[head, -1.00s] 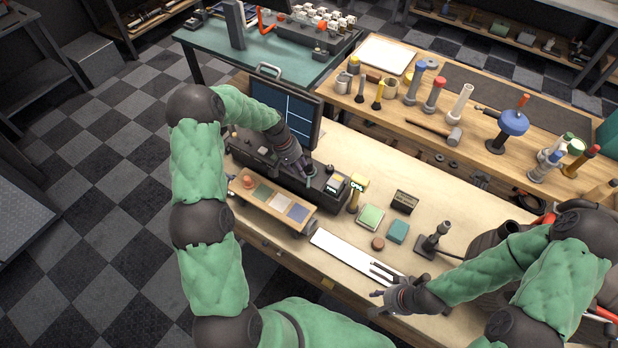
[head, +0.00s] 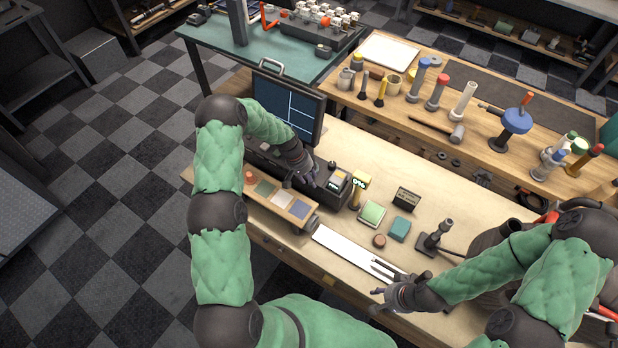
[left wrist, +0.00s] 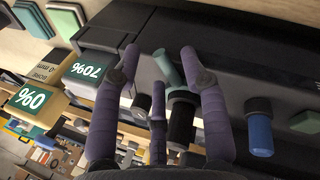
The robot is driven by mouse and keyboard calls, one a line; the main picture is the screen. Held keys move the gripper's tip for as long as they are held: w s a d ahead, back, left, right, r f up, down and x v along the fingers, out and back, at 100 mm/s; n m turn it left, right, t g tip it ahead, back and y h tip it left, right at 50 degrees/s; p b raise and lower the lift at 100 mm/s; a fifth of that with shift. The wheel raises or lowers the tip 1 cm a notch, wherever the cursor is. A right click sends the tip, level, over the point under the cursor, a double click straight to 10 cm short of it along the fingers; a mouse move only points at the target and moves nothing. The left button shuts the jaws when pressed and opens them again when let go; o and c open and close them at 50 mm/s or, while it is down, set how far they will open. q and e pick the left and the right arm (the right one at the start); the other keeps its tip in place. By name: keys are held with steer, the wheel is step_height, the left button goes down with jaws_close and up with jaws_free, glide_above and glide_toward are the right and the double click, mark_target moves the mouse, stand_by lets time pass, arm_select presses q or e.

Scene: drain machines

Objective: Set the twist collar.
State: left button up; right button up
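A dark machine console (head: 334,195) stands along the bench's left part, under a monitor. My left gripper (head: 303,180) is over it. In the left wrist view, the purple fingers of my left gripper (left wrist: 155,65) are spread apart. Between them is a black cylinder (left wrist: 181,120) with a teal lever (left wrist: 168,68); it may be the twist collar, but I cannot tell. Whether any finger touches it is unclear. A blue knob (left wrist: 259,133) is right of the fingers. My right gripper (head: 382,280) is open and empty at the bench's front edge.
A yellow post display (head: 359,184) reads 0%. A rack of coloured plates (head: 312,215) lies before the console. Green blocks (head: 372,213), a white strip (head: 345,249) and a black stand (head: 434,236) are on the bench. Tools crowd the back bench.

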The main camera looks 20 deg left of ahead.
arm_select(q)
jaws_close()
steer(key=a+m+b, duration=0.1)
steer(key=m+b, duration=0.1)
steer(key=b, duration=0.1)
steer(key=shift+a+f+g, duration=0.15)
steer(key=shift+a+g, duration=0.05)
steer(key=shift+g, duration=0.2)
steer(key=shift+w+a+m+g+b, duration=0.1)
steer(key=shift+a+m+g+b, duration=0.25)
steer(key=shift+a+m+b, duration=0.6)
steer(key=shift+w+a+m+g+b, duration=0.1)
steer(key=shift+a+m+g+b, duration=0.3)
steer(key=shift+m, duration=1)
steer(key=shift+w+a+m+g+b, duration=0.1)
steer(key=shift+a+m+g+b, duration=0.25)
steer(key=shift+m+b, duration=0.65)
steer(key=shift+a+r+m, duration=0.1)
steer(key=shift+r+m, duration=0.1)
steer(key=shift+m, duration=0.05)
